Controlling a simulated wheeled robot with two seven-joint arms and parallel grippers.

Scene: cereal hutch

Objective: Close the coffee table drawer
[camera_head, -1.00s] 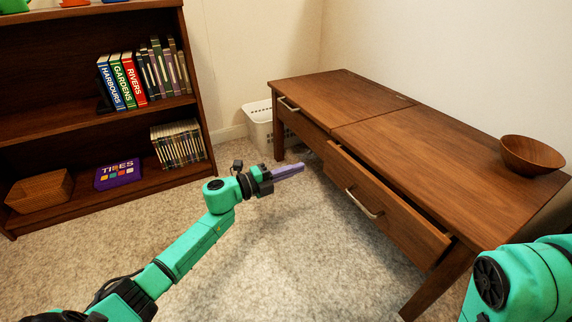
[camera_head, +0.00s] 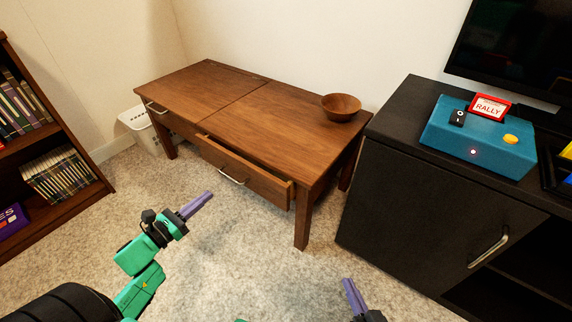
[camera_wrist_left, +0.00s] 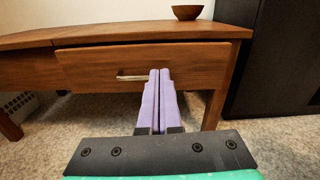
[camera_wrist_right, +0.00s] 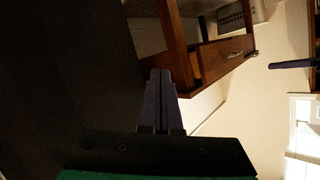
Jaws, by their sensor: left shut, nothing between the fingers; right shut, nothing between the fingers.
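The wooden coffee table (camera_head: 262,108) stands against the back wall in the head view. Its right drawer (camera_head: 243,172) is pulled out partway and has a metal handle (camera_head: 232,178). A second handle (camera_head: 157,108) marks the closed-looking left drawer. My left gripper (camera_head: 210,194) is shut and empty, in front of the open drawer and apart from it. In the left wrist view its fingers (camera_wrist_left: 160,76) point at the drawer front (camera_wrist_left: 105,66), overlapping the handle's right end. My right gripper (camera_head: 346,282) is shut and empty over the carpet, right of the table's front leg.
A wooden bowl (camera_head: 340,107) sits on the table's right end. A black cabinet (camera_head: 390,190) with a blue console (camera_head: 478,140) stands close at right. A bookshelf (camera_head: 75,140) and white basket (camera_head: 142,128) are at left. Carpet in front is clear.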

